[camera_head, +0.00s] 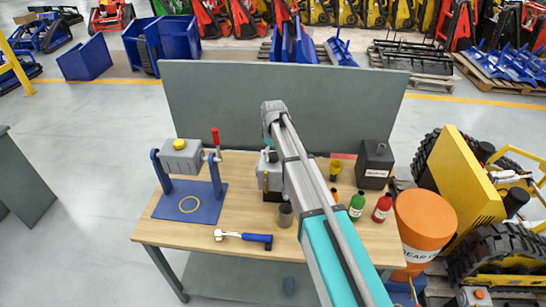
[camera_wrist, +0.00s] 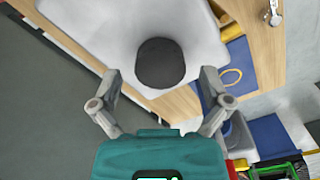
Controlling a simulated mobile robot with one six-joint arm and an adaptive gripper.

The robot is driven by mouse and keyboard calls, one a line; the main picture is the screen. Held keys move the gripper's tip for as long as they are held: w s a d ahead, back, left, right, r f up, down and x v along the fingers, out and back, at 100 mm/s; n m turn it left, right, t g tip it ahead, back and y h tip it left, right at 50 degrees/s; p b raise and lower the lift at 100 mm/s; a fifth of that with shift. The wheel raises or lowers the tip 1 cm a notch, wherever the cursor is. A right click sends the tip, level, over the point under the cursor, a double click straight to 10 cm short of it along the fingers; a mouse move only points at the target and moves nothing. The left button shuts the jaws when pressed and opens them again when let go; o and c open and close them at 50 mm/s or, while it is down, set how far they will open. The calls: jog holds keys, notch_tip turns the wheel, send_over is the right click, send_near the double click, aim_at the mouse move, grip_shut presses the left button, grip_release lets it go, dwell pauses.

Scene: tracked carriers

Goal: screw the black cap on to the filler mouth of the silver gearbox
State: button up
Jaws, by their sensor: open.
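The silver gearbox (camera_head: 263,179) stands mid-bench in the head view, partly hidden by my arm. In the wrist view its pale body (camera_wrist: 110,25) fills the upper middle. The black cap (camera_wrist: 160,63) shows there as a dark round cylinder against the gearbox, seen end-on. The filler mouth is not visible, and I cannot tell how far down the cap sits on it. My gripper (camera_wrist: 160,79) is open, with one finger to each side of the cap and a gap on both sides. In the head view the cap and fingers are too hidden to make out.
A blue stand (camera_head: 214,201) holding a grey unit with a yellow knob and red handle is at left. A blue-handled tool (camera_head: 245,238) lies in front. A dark cup (camera_head: 286,216), bottles (camera_head: 357,206) and a black canister (camera_head: 375,163) are nearby. A grey panel (camera_head: 200,100) backs the bench.

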jog(key=n, duration=0.6)
jog(key=shift+n, duration=0.3)
dwell(0.4)
jog(key=c, duration=1)
jog(key=m, duration=0.3)
jog(key=shift+m, duration=0.4)
jog(key=m, duration=0.3)
jog(key=shift+m, duration=1.6)
